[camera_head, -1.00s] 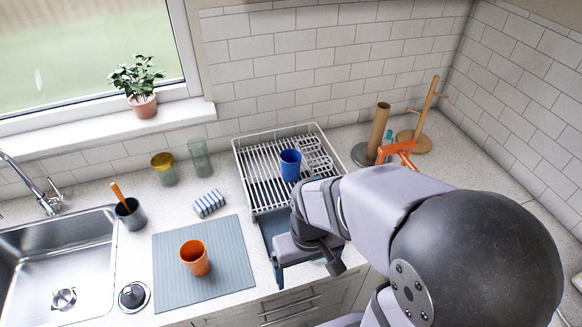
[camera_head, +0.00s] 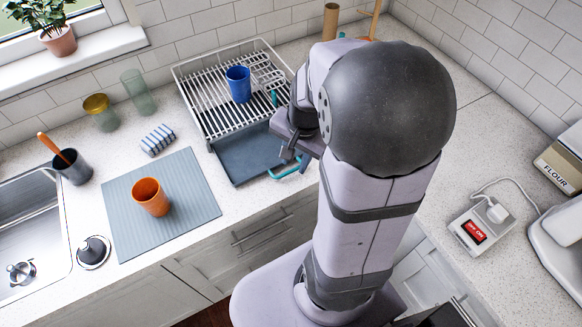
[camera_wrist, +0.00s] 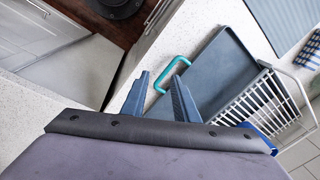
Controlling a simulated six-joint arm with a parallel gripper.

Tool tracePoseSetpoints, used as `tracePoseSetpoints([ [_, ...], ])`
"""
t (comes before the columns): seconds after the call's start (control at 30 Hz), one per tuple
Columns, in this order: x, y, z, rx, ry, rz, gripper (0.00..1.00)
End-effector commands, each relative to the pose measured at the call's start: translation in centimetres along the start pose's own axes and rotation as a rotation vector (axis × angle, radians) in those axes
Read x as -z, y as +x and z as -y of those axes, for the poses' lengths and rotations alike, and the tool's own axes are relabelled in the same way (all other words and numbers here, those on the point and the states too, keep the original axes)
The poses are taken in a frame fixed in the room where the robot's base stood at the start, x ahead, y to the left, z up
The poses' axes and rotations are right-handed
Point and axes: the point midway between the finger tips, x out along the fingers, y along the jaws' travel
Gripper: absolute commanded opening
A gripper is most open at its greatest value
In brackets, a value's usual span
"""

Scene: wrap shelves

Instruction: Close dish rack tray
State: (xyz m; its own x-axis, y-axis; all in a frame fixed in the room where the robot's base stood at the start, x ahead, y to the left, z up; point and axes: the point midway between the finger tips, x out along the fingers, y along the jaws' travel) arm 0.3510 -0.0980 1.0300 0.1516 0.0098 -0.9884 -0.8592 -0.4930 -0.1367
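The dark blue-grey dish rack tray (camera_head: 243,152) sticks out from under the front of the white wire dish rack (camera_head: 180,75). Its teal handle (camera_head: 287,169) is at the front edge. My gripper (camera_head: 291,150) is at the tray's right front corner, partly hidden by my arm. In the wrist view, my gripper's (camera_wrist: 161,76) two fingers are apart with nothing held. The teal handle (camera_wrist: 183,59) lies at and just beyond the fingertips; I cannot tell whether they touch. The tray (camera_wrist: 218,72) and rack (camera_wrist: 262,98) also show there.
A blue cup (camera_head: 238,85) stands in the rack. An orange cup (camera_head: 150,198) is on the grey mat (camera_head: 195,205) left of the tray. Counter in front of the tray is clear.

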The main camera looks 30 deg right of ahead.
Motion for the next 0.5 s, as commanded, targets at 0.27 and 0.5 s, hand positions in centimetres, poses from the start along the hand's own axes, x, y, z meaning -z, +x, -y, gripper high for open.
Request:
tracePoseSetpoints([
  [0.27, 0.88, -0.22, 1.01, 0.040, 0.409, -0.023, 0.27],
  [0.5, 0.89, -0.21, 1.01, 0.042, 0.516, -0.022, 0.27],
])
